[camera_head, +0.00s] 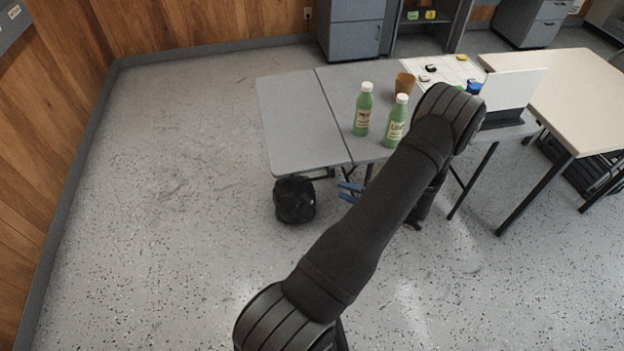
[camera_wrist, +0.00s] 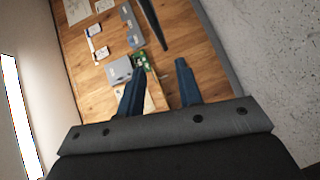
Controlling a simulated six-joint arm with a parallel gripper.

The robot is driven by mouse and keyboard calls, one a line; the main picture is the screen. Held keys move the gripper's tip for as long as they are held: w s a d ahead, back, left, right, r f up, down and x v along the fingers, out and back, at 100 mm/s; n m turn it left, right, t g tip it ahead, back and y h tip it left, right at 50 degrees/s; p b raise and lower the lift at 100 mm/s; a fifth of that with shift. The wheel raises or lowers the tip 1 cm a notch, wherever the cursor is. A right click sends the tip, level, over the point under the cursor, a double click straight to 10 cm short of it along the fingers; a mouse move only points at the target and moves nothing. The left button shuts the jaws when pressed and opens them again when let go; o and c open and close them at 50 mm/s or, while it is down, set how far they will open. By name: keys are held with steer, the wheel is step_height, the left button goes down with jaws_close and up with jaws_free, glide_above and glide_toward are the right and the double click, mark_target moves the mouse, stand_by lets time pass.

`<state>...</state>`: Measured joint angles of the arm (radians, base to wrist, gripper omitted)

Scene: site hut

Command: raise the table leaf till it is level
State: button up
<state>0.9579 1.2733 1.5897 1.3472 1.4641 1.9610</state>
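The table leaf (camera_head: 298,120) is the grey panel at the left end of the grey table (camera_head: 340,92). A thin seam divides them. In the head view the leaf looks about in line with the tabletop; a slight tilt cannot be told. My gripper (camera_head: 350,192) is low, below the front edge near the seam, with blue fingers pointing left. It is partly hidden by my arm. In the wrist view my gripper (camera_wrist: 160,85) has its two blue fingers apart, with nothing seen between them. The leaf cannot be made out for sure there. Contact with the leaf is not seen.
Two green bottles (camera_head: 363,110) (camera_head: 395,122) and a brown cup (camera_head: 405,84) stand on the table. A black bag (camera_head: 294,200) sits on the floor by the leaf's front edge, left of my gripper. A cream table (camera_head: 570,95) is at right. The left floor is clear.

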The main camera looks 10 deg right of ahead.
mark_target(312, 179)
steer(key=x, duration=1.2)
steer(key=shift+w+a, duration=0.3)
steer(key=shift+c, duration=0.3)
jaws_close()
